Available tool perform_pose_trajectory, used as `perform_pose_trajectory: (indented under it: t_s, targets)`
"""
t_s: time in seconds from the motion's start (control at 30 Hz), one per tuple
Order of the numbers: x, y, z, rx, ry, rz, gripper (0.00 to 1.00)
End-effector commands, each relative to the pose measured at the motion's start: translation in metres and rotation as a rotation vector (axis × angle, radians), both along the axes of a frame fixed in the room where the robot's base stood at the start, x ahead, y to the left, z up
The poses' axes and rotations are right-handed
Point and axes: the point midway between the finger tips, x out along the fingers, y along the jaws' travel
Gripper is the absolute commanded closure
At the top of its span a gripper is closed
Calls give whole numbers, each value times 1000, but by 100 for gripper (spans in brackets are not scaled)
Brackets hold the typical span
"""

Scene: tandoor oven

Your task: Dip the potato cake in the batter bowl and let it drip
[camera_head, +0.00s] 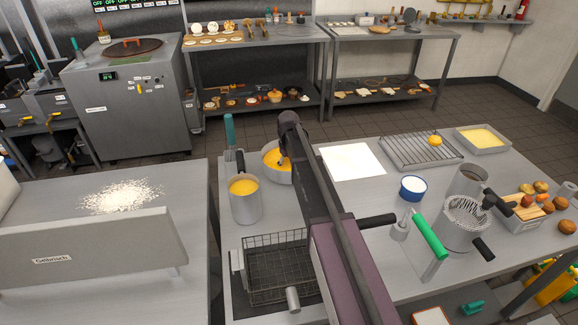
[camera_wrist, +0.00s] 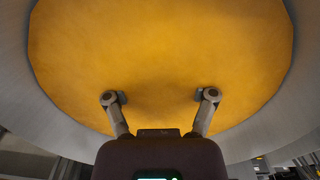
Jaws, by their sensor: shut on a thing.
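The batter bowl (camera_head: 270,175) is a round grey metal bowl of yellow-orange batter, behind the tall pot on the right-hand counter. Its batter (camera_wrist: 160,50) fills most of the wrist view, ringed by the grey bowl wall. My gripper (camera_head: 284,164) reaches down into the bowl. In the wrist view my gripper (camera_wrist: 160,97) has its two fingers apart, with the tips at the batter, shut on the potato cake. The cake itself cannot be made out against the batter.
A tall metal pot (camera_head: 245,208) of yellow liquid and a wire fry basket (camera_head: 278,268) stand close in front of the bowl. A white sheet (camera_head: 352,161), a wire rack (camera_head: 410,152) with a yellow piece (camera_head: 435,140), and a tray (camera_head: 483,139) lie right.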

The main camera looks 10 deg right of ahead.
Motion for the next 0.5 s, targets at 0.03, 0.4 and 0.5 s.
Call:
perform_pose_trajectory:
  t_s: [0.03, 0.4, 0.5]
  targets:
    - [0, 0, 0, 0, 0, 0, 74]
    - [0, 0, 15, 0, 0, 0, 74]
    - [0, 0, 21, 0, 0, 0, 74]
